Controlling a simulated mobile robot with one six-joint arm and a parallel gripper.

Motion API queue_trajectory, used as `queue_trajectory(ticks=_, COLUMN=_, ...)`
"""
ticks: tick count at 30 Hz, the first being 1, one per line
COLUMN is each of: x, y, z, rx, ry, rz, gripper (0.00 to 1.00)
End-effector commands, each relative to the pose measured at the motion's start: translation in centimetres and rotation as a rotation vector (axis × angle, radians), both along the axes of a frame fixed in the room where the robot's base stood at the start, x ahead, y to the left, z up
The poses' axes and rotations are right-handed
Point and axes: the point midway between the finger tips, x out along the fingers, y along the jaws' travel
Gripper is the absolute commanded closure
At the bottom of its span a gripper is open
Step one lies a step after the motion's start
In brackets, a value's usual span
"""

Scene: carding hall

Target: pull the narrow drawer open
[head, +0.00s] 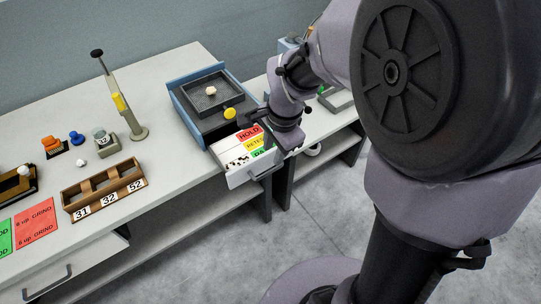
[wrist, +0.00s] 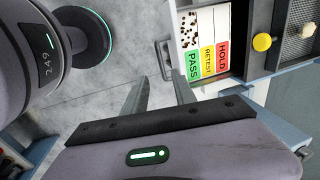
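The narrow drawer (head: 238,178) stands pulled part way out of the bench at the right end of the long table. It holds red HOLD, yellow RETEST and green PASS cards and a speckled card. Its dark bar handle (head: 267,171) is on the front; the handle also shows in the wrist view (wrist: 161,55). My gripper (wrist: 160,80) is open, its two fingers apart with a gap between them. The fingertips are close to one end of the handle; I cannot tell whether they touch it. In the head view my wrist hides the fingers.
Above the drawer is a blue-framed tray (head: 182,97) with a yellow knob (head: 229,113). A wider drawer (head: 85,268) is shut at lower left. A wooden number holder (head: 88,197) and small tools stand on the table (head: 165,150). The floor before the drawer is clear.

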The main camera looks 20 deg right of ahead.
Motion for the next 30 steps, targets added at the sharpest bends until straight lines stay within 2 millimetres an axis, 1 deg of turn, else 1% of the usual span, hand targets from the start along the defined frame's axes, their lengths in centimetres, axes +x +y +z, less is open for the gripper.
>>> queue_trajectory(ticks=1, x=-0.2, y=-0.1, z=2.0, rx=0.0, ry=-0.004, rz=0.0, gripper=0.67)
queue_trajectory(ticks=3, x=-0.6, y=-0.2, z=3.6, rx=0.0, ry=-0.002, rz=-0.001, gripper=0.67)
queue_trajectory(ticks=7, x=-1.0, y=-0.3, z=5.5, rx=0.0, ry=-0.001, rz=0.0, gripper=0.67)
queue_trajectory(ticks=10, x=-1.1, y=-0.4, z=6.0, rx=0.0, ry=0.001, rz=0.0, gripper=0.67)
queue_trajectory(ticks=23, x=-1.2, y=-0.3, z=6.1, rx=0.0, ry=-0.002, rz=0.005, gripper=0.67)
queue_trajectory(ticks=25, x=-2.2, y=0.0, z=7.0, rx=-0.006, ry=-0.034, rz=0.061, gripper=0.67)
queue_trajectory(ticks=26, x=-3.1, y=0.3, z=7.7, rx=-0.012, ry=-0.061, rz=0.11, gripper=0.67)
queue_trajectory(ticks=28, x=-6.1, y=1.2, z=9.3, rx=-0.039, ry=-0.142, rz=0.27, gripper=0.67)
queue_trajectory(ticks=29, x=-7.6, y=1.6, z=9.9, rx=-0.053, ry=-0.178, rz=0.343, gripper=0.67)
queue_trajectory(ticks=30, x=-9.5, y=2.2, z=10.3, rx=-0.075, ry=-0.224, rz=0.44, gripper=0.67)
